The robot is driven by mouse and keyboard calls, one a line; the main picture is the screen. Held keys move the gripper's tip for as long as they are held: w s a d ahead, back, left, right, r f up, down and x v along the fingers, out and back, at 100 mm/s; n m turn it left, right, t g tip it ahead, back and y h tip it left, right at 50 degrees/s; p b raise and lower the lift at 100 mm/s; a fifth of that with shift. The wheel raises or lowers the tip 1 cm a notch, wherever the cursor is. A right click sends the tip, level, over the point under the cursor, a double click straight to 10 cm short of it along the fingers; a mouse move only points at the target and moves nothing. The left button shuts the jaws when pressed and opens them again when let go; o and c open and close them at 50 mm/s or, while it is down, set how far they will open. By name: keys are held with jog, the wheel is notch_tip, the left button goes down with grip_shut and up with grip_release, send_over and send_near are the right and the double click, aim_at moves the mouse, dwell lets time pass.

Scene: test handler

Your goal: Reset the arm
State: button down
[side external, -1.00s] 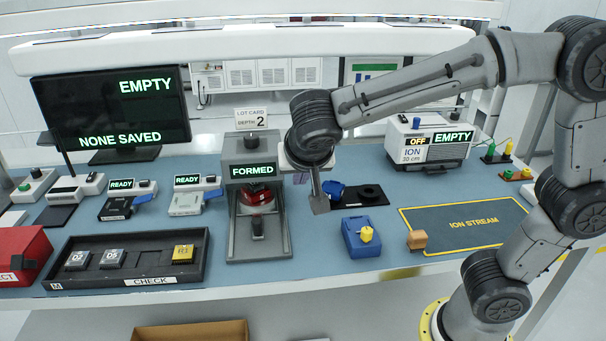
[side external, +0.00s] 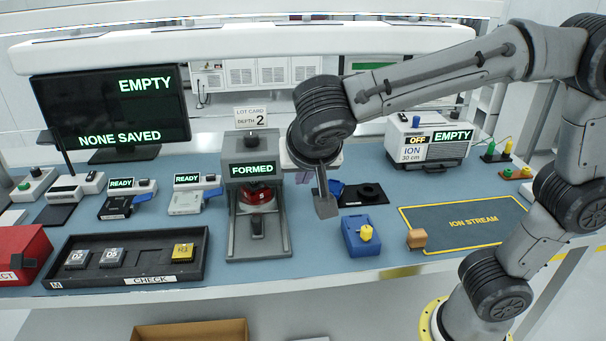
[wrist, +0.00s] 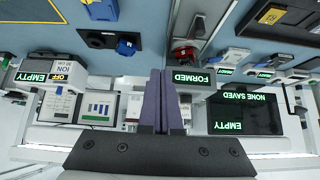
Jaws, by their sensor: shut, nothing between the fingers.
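My gripper (side external: 326,208) hangs over the bench, right of the grey press with the FORMED display (side external: 254,170). It points down, its fingers are together and it holds nothing. In the wrist view the purple fingers of my gripper (wrist: 165,75) lie side by side with no object between them. The gripper looks clear of the press and of the blue block with a yellow knob (side external: 361,237).
A black tray (side external: 60,272) marked CHECK holds several chips at the left. A monitor (side external: 112,105) reads EMPTY and NONE SAVED. An ION box (side external: 428,143) reads OFF and EMPTY. An orange block (side external: 417,238) lies by the ION STREAM mat (side external: 480,238). A red box (side external: 20,255) stands far left.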

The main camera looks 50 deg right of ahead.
jog(key=shift+d, duration=0.1)
jog(key=s+d+r+m+g+y, duration=0.1)
jog(key=s+d+r+m, duration=0.15)
jog(key=s+d, duration=0.7)
jog(key=s+a+f+n+y, duration=0.2)
jog(key=s+f+n+y, duration=0.2)
jog(key=n, duration=0.7)
notch_tip(320, 180, down, 3)
jog(key=shift+s+f+t+y, duration=0.1)
jog(key=shift+s+t+y, duration=0.25)
jog(key=shift+s, duration=0.9)
jog(key=c, duration=1.5)
grip_release()
jog(key=shift+a+n, duration=0.1)
jog(key=shift+n, duration=0.15)
jog(key=shift+c, duration=0.2)
